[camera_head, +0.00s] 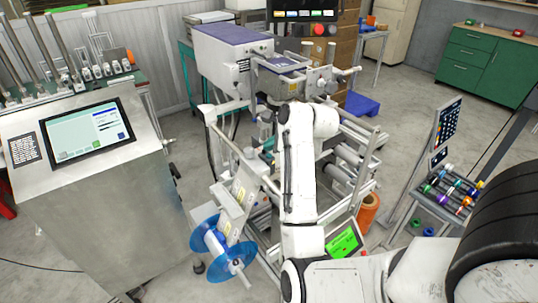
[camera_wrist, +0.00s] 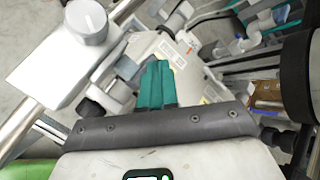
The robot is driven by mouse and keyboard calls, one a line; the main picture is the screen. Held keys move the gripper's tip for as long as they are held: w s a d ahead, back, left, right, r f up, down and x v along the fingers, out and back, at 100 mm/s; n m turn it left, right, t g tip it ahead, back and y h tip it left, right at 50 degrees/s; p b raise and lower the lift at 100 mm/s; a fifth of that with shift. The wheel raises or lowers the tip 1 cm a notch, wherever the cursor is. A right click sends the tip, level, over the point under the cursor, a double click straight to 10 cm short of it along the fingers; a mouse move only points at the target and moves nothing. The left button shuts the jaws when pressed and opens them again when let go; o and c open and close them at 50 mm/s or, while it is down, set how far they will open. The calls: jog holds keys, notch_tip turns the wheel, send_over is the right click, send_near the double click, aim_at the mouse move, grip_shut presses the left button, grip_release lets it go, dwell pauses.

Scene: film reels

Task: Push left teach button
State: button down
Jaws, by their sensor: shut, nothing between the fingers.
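My gripper (camera_wrist: 157,86) shows in the wrist view as two teal fingers pressed together, with nothing between them. It is over the white and metal parts of the film machine (camera_wrist: 185,60). In the head view my white arm reaches to the machine (camera_head: 235,60) and hides part of its middle. I cannot make out a left teach button in either view. A white block with a round grey knob (camera_wrist: 86,22) is at the upper left of the wrist view, apart from the fingers.
A console with a touchscreen (camera_head: 87,132) stands at the left. A blue reel (camera_head: 222,248) sticks out low on the machine's front. A green-lit screen (camera_head: 344,243) and an orange roll (camera_head: 368,212) are right of my arm. A rack of coloured rollers (camera_head: 452,190) stands further right.

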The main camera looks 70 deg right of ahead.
jog(key=shift+f, duration=0.15)
jog(key=shift+f, duration=0.25)
jog(key=shift+f, duration=0.45)
dwell(0.8)
jog(key=shift+r+p, duration=0.15)
jog(key=shift+p, duration=0.15)
jog(key=shift+r+p, duration=0.7)
jog(key=shift+p, duration=0.25)
notch_tip(320, 180, up, 5)
jog(key=p, duration=0.4)
jog(key=shift+p, duration=0.35)
jog(key=shift+s, duration=0.1)
dwell(0.3)
